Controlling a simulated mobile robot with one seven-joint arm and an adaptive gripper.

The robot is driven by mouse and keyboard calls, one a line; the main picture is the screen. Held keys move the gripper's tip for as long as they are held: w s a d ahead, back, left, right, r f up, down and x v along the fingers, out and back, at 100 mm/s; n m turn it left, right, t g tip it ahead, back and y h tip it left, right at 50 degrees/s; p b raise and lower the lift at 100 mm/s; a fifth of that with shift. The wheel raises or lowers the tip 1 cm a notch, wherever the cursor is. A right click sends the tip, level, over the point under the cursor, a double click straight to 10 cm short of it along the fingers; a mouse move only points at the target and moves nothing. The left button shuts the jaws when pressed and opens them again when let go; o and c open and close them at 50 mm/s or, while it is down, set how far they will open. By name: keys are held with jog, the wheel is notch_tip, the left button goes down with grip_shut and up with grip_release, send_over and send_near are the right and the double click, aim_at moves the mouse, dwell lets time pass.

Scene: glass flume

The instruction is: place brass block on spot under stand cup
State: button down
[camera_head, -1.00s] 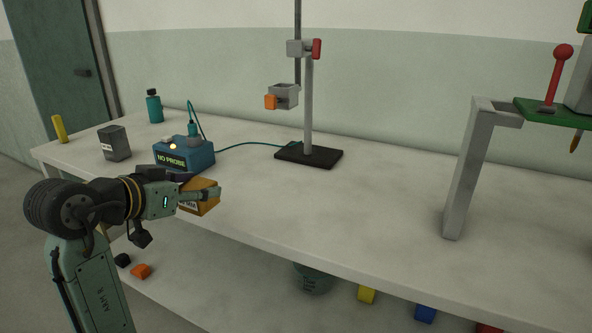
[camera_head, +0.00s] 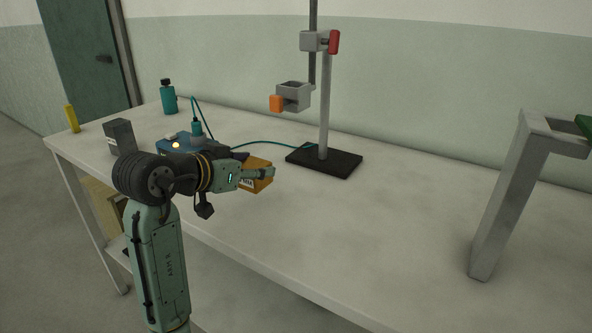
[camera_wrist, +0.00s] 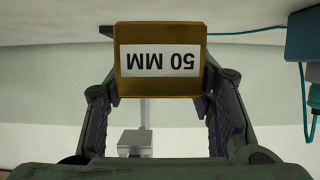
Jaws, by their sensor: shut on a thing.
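The brass block (camera_head: 256,178) is held in my gripper (camera_head: 262,174), above the bench and left of the stand. In the wrist view the block (camera_wrist: 160,85) sits between both fingers, its white "50 MM" label upside down. The stand has a black base (camera_head: 338,164), an upright rod and a grey square cup (camera_head: 292,95) with an orange piece on its left, held well above the bench. My gripper is lower than the cup and to its left. No marked spot under the cup can be made out.
A blue box (camera_head: 178,142) with a teal cable is partly hidden behind my arm. A dark grey block (camera_head: 120,137), a teal bottle (camera_head: 168,97) and a yellow cylinder (camera_head: 72,118) stand at the left. A grey frame (camera_head: 502,200) stands at the right.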

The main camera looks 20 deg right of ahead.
jog(key=w+d, duration=0.1)
jog(key=d, duration=0.2)
jog(key=w+d+p, duration=0.1)
jog(key=d, duration=0.2)
jog(key=w+d, duration=0.1)
jog(key=d, duration=0.3)
jog(key=shift+w+f+p, duration=0.1)
jog(key=shift+f+p, duration=0.25)
jog(key=shift+p, duration=0.05)
jog(key=f, duration=0.2)
jog(key=shift+w+d+f+p, duration=0.1)
jog(key=shift+d+f+p, duration=0.15)
jog(key=shift+f+p, duration=0.1)
jog(key=shift+f, duration=0.45)
jog(key=shift+f, duration=0.15)
jog(key=c, duration=0.7)
grip_release()
jog(key=shift+f, duration=0.1)
